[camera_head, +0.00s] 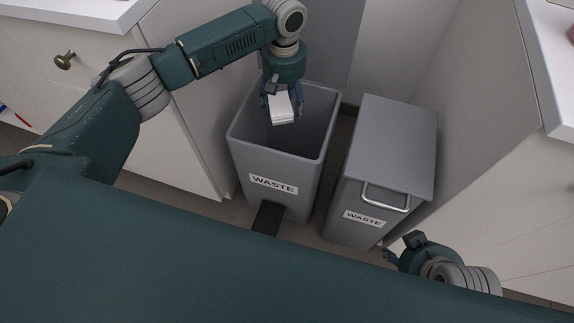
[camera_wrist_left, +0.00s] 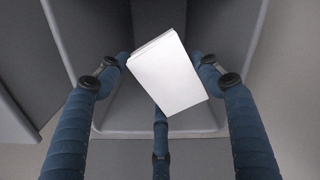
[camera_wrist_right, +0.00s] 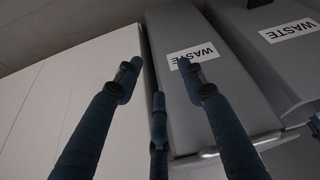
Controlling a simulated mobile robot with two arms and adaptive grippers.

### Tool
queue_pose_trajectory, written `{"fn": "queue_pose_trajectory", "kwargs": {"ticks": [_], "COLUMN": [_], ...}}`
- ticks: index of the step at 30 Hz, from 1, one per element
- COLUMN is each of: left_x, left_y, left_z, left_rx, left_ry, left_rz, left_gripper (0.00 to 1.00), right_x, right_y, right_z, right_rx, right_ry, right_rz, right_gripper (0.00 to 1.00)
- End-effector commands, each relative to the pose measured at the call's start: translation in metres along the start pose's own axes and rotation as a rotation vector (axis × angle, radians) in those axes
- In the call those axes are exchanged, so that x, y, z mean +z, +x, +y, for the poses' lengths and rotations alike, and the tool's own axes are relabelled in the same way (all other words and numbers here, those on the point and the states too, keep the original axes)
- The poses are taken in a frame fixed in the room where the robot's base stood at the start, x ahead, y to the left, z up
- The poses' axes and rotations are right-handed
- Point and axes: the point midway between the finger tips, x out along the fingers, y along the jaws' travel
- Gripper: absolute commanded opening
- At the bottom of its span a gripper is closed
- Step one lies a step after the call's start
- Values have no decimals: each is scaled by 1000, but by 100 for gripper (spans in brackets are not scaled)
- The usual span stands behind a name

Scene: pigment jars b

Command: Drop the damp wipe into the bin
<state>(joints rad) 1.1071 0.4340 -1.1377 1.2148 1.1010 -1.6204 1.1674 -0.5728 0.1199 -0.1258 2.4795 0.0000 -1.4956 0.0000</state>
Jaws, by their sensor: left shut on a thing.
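The damp wipe (camera_head: 283,107) is a white folded block held in my left gripper (camera_head: 281,101). In the left wrist view the wipe (camera_wrist_left: 168,74) sits tilted between the blue fingers of the left gripper (camera_wrist_left: 163,82). The open grey bin (camera_head: 245,152), labelled WASTE, stands below; the wipe is over its opening in the head view. How far the wipe is above the rim is hard to tell. My right gripper (camera_head: 390,257) is low at the right, partly hidden in the head view. In the right wrist view its fingers (camera_wrist_right: 160,80) are apart with nothing between them.
A second grey WASTE bin (camera_head: 388,150), with a closed lid and a metal handle (camera_head: 386,197), stands right of the open one. A black pedal (camera_head: 267,217) juts from the open bin's front. White cabinets (camera_head: 185,130) flank both sides.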

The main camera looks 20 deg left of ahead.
Motion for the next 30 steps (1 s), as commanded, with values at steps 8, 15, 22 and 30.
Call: {"fn": "queue_pose_trajectory", "kwargs": {"ticks": [8,15,22,30], "left_x": [3,5,5,5], "left_y": [11,15,15,15], "left_z": [4,6,6,6], "left_rx": [0,0,0,0], "left_ry": [2,1,1,1], "left_rz": [-1,-1,-1,-1], "left_gripper": [44,44,44,79], "right_x": [-37,-59,-65,-65], "right_y": [13,15,14,14], "right_z": [-5,-8,-8,-8], "right_rx": [-8,-13,-14,-14], "right_ry": [-5,-7,-8,-8], "right_rz": [151,238,263,263], "right_gripper": [40,40,40,40]}}
